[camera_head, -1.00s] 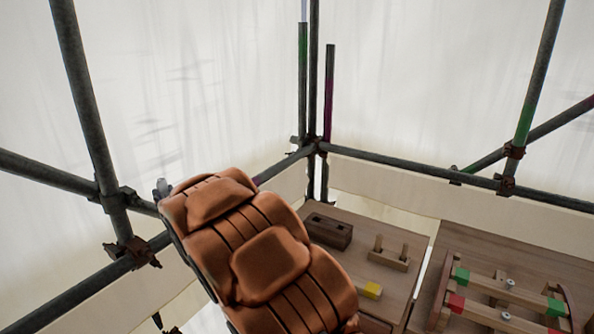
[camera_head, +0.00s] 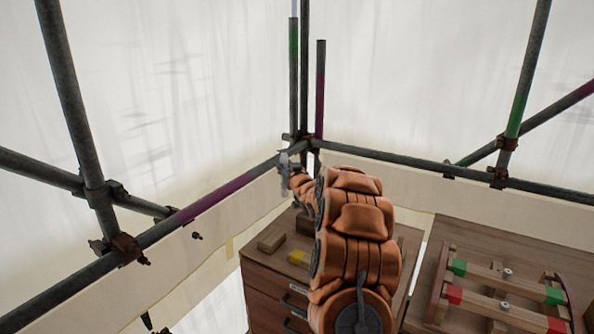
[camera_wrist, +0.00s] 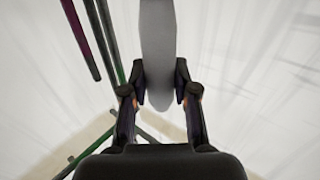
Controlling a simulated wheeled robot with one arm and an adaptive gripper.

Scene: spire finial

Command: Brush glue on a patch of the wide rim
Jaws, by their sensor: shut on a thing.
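My gripper (camera_wrist: 158,95) is shut on a long pale grey thing (camera_wrist: 158,45) with a rounded lower end, seen between the two fingers in the wrist view. I cannot tell from its shape whether it is the brush. In the head view my gripper (camera_head: 285,162) is small and far off, in front of the scaffold corner, beyond and above the wooden cabinet. My orange arm hides part of the cabinet top. I cannot make out the wide rim or any glue in either view.
The wooden cabinet (camera_head: 265,290) carries a dark block (camera_head: 305,225), a wooden block (camera_head: 271,242) and a yellow block (camera_head: 297,257). At right, a wooden rack (camera_head: 505,292) with red and green blocks stands on another top. Scaffold poles (camera_head: 70,100) and pale sheeting surround the space.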

